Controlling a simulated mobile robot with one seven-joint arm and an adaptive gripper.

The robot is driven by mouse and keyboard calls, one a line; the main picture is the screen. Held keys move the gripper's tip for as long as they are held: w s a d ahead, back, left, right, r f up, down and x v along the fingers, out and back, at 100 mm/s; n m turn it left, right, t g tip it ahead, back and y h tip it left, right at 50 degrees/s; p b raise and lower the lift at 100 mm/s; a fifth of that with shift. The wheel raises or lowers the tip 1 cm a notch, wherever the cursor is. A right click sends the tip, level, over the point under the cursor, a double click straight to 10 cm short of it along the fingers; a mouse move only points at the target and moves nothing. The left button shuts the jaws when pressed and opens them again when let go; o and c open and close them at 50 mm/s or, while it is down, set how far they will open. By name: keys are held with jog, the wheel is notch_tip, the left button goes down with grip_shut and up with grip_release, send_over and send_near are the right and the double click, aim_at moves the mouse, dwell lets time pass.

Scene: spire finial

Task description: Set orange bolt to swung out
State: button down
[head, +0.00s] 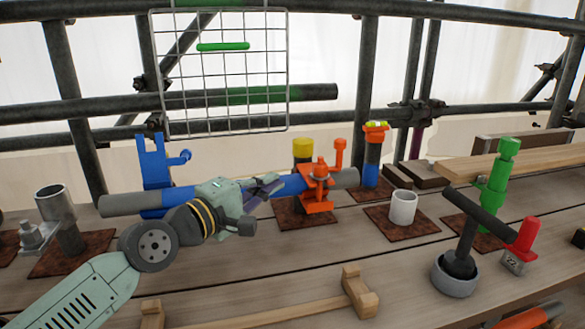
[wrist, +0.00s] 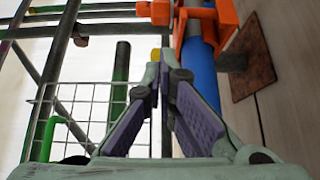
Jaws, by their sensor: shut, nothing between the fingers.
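An orange clamp (head: 318,190) sits around the right part of a blue-and-grey tube (head: 180,197). An orange bolt (head: 340,152) with a wide head stands up at the clamp's right side. A second orange knob (head: 320,167) is on the clamp's top; how the bolt meets the clamp is unclear. My gripper (head: 274,184) is shut and empty, just left of the clamp and in front of the tube. In the wrist view the fingertips (wrist: 160,62) meet below the orange parts, and the clamp (wrist: 228,22) is cut off at the upper right.
A blue clamp (head: 153,172) holds the tube's left part. A wire mesh panel (head: 225,75) hangs behind. A white cup (head: 403,207) is to the right.

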aim_at(320, 179)
jog(key=p+x, duration=0.3)
jog(key=x, duration=0.7)
jog(key=shift+p, duration=0.4)
jog(key=shift+s+f+b, duration=0.1)
jog(key=shift+f+b, duration=0.1)
jog(key=shift+b, duration=0.7)
